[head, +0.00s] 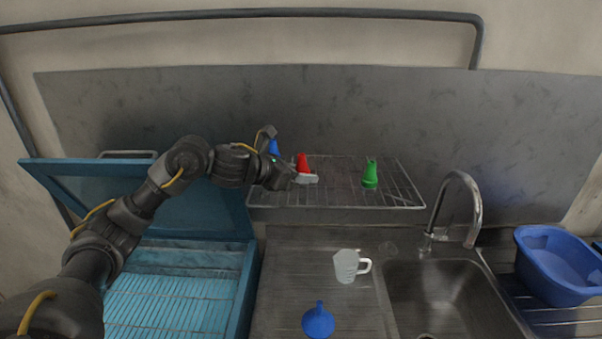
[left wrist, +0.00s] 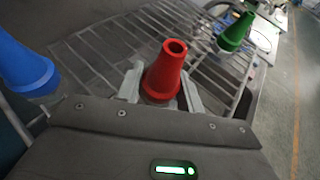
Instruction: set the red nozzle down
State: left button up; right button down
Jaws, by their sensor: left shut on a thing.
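The red nozzle (head: 303,162) is a small cone at the left part of the wire rack (head: 330,200). My left gripper (head: 306,178) is shut on it. In the left wrist view the red nozzle (left wrist: 166,68) stands with its narrow open end up between the two fingers (left wrist: 160,92). Whether its base touches the rack wires is hidden by the gripper. A blue nozzle (head: 273,147) is just left of it, partly behind my arm. A green nozzle (head: 370,174) stands on the right part of the rack. My right gripper is not in view.
Below the rack are a white measuring jug (head: 347,266) and a blue funnel (head: 318,322) on the drainer. A sink (head: 440,295) with a tall tap (head: 470,205) and a blue basin (head: 556,265) are at right. The rack is clear between red and green nozzles.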

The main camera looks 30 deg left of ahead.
pick_arm(q)
jog(key=shift+f, duration=0.2)
jog(key=o, duration=1)
jog(key=shift+a, duration=0.1)
jog(key=shift+r, duration=0.1)
jog(key=shift+r, duration=0.15)
jog(key=b+v, duration=0.4)
jog(key=v, duration=0.7)
jog(key=shift+a, duration=0.1)
jog(key=shift+s+a+r, duration=0.15)
jog(key=shift+s+a, duration=0.05)
jog(key=shift+s, duration=0.2)
